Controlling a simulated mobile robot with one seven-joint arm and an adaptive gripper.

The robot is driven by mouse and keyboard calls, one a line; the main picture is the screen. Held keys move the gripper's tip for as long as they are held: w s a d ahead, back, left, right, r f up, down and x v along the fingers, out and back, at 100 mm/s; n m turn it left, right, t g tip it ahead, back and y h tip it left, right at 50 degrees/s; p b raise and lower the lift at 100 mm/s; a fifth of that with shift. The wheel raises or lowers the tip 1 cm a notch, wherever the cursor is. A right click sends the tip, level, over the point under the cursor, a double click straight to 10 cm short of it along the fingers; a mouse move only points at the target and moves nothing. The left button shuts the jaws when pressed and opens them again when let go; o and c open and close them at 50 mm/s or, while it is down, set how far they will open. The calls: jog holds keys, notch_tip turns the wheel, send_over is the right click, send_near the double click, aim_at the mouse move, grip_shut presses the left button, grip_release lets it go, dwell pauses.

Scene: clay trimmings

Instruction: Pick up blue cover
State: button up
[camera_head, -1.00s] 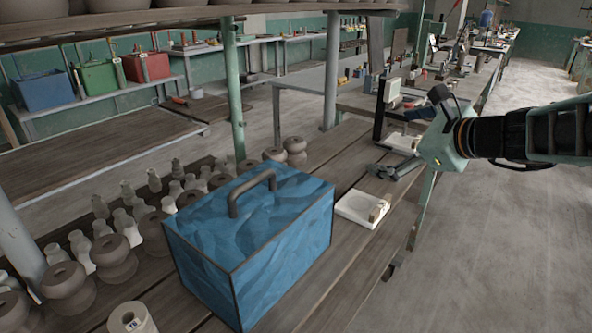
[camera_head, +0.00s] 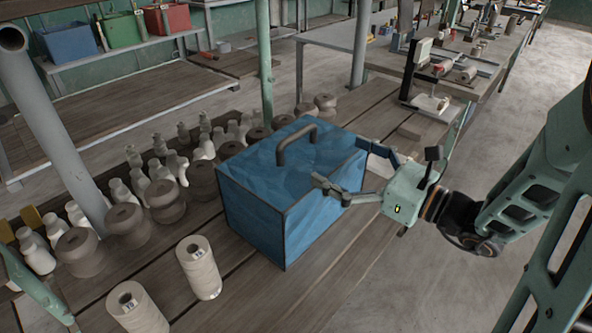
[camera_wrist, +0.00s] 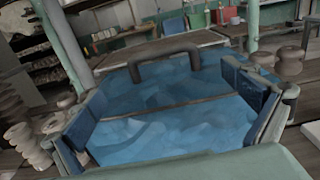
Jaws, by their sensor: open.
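The blue cover (camera_head: 285,180) is a box-shaped blue cover with dark edges and a grey arched handle (camera_head: 296,145) on top. It stands upright on the wooden bench. My gripper (camera_head: 352,168) is open at the cover's right side, its fingers pointing toward it. In the wrist view the cover (camera_wrist: 175,125) fills the space between my two spread fingers, and the handle (camera_wrist: 165,58) rises beyond them. My gripper (camera_wrist: 165,118) shows a blue pad on each finger there. I cannot tell whether the fingers touch the cover.
Rows of brown clay pots (camera_head: 128,224) and pale bottle shapes (camera_head: 160,168) stand left of the cover. Two thread cones (camera_head: 199,268) stand in front. A green post (camera_head: 264,70) rises behind. A white block (camera_head: 380,168) lies behind my gripper.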

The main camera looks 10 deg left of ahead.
aim_at(298, 137)
jog(key=x, duration=0.5)
jog(key=shift+w+a+f, duration=0.1)
jog(key=shift+w+a, duration=0.05)
jog(key=shift+w, duration=0.15)
jog(key=shift+r+x, duration=0.15)
jog(key=shift+x, duration=1.2)
jog(key=shift+r+x, duration=0.1)
jog(key=shift+x, duration=1.2)
jog(key=shift+s, duration=0.1)
jog(key=shift+c, duration=0.4)
jog(key=shift+r, duration=0.1)
jog(key=c, duration=1.8)
